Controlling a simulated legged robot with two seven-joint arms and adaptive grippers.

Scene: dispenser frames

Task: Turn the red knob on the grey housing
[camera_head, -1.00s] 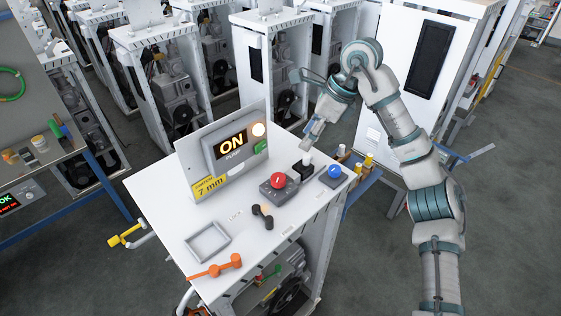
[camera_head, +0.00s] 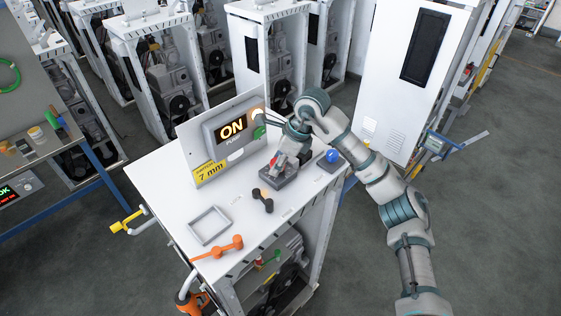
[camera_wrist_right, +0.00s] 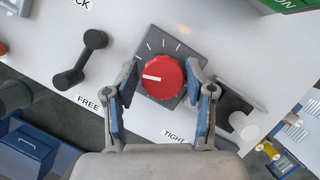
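The red knob (camera_wrist_right: 162,77) sits on the grey housing (camera_wrist_right: 165,42) on the white table top. In the right wrist view its white pointer line points left, and tick marks show on the housing above it. My right gripper (camera_wrist_right: 163,72) is open, with one finger on each side of the knob; I cannot tell whether either finger touches it. In the head view the right gripper (camera_head: 282,157) is over the grey housing (camera_head: 281,178) and partly hides the red knob (camera_head: 275,158). My left gripper is not in view.
A blue button (camera_head: 332,155) stands right of the housing. A black double-ended handle (camera_head: 263,200), a grey tray frame (camera_head: 209,226) and an orange handle (camera_head: 217,247) lie in front. An "ON" panel (camera_head: 230,133) stands behind. White cabinets fill the background.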

